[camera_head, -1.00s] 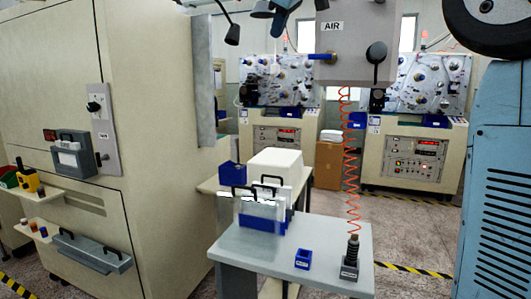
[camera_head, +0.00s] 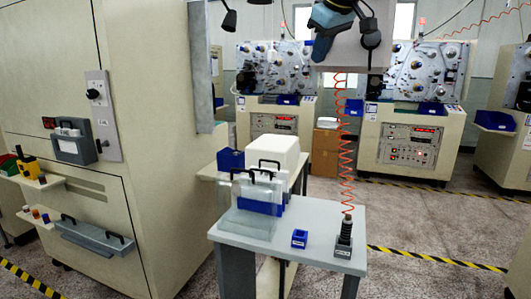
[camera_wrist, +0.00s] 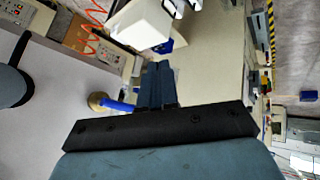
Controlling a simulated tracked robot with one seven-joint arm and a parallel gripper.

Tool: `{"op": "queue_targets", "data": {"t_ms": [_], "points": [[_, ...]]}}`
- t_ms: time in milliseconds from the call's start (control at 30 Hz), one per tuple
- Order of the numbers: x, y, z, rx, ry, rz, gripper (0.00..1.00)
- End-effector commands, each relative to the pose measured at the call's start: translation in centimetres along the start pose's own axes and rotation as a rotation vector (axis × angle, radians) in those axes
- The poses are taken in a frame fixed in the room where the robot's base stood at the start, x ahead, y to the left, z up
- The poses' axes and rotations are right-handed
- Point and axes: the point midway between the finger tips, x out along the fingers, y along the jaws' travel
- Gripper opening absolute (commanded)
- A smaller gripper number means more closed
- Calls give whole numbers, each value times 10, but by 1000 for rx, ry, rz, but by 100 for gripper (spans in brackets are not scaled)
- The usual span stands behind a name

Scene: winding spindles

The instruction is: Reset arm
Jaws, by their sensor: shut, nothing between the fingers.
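My gripper shows in the wrist view (camera_wrist: 157,85) with its dark blue fingers together, shut and empty. The blue lever (camera_wrist: 119,105) with its brass fitting (camera_wrist: 97,101) appears just left of the fingers; I cannot tell whether they touch. In the head view, my blue arm end hangs at the top, in front of the grey air box (camera_head: 352,52), and hides part of it. A blue piece at the box's left edge may be the lever or my fingers.
A grey table (camera_head: 325,218) holds a small blue bin (camera_head: 299,239), a dark spindle (camera_head: 345,236) and clear cases with black handles (camera_head: 250,205). A red coiled hose (camera_head: 345,150) hangs above it. A large beige cabinet (camera_head: 160,140) stands left. Floor at right is open.

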Motion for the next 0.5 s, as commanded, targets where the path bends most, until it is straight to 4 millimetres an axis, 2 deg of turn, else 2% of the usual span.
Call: {"op": "queue_targets", "data": {"t_ms": [33,267,500], "points": [[0,-5,28,49,-19,5,0],[13,-38,141,277,-96,26,0],[34,-86,259,513,-171,56,0]]}}
